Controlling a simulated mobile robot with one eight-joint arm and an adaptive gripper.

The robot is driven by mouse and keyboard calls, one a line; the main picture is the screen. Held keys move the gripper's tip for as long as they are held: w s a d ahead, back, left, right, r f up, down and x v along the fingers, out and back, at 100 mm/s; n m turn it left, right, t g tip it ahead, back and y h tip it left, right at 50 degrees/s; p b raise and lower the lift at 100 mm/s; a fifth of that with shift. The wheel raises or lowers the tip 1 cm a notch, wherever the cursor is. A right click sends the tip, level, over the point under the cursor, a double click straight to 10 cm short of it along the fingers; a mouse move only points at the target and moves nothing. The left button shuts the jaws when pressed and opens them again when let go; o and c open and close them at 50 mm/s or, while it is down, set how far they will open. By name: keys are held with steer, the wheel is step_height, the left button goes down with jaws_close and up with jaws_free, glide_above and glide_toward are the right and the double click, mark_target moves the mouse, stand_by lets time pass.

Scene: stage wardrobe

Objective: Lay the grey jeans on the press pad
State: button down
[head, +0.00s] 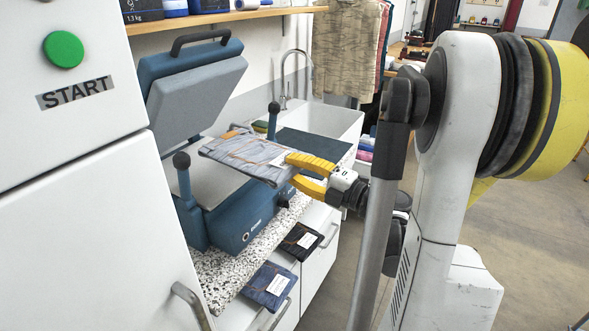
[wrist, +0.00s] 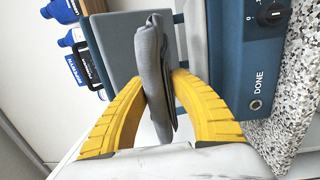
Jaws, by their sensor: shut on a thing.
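The folded grey jeans (head: 240,156), grey-blue with a white tag, are held flat and clear of the surfaces around them in the head view. My gripper (head: 289,171) is shut on their right end, with the yellow fingers above and below. In the wrist view the jeans (wrist: 151,70) appear edge-on between the fingers of my gripper (wrist: 160,88). The blue press stands open, its lid (head: 195,95) raised. I cannot tell the exact gap.
Upright knobbed posts (head: 184,178) flank the pad. A sink (head: 325,120) stands behind, and a white START cabinet (head: 85,210) at left.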

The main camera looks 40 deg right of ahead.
mark_target(244, 153)
steer(key=x, duration=0.5)
steer(key=p+x, duration=0.1)
steer(key=x, duration=0.3)
steer(key=a+x, duration=0.1)
steer(key=x, duration=0.4)
steer(key=shift+w+a+f, duration=0.1)
steer(key=shift+w+f, duration=0.1)
steer(key=shift+f, duration=0.15)
step_height(244, 153, down, 5)
steer(key=b, duration=0.4)
steer(key=shift+w+r, duration=0.1)
steer(key=shift+w, duration=0.05)
steer(key=shift+f+b, duration=0.75)
steer(key=shift+f, duration=0.4)
steer(key=shift+s+a+f, duration=0.1)
steer(key=shift+s, duration=0.15)
steer(key=c, duration=1)
jaws_free()
steer(key=shift+w, duration=0.15)
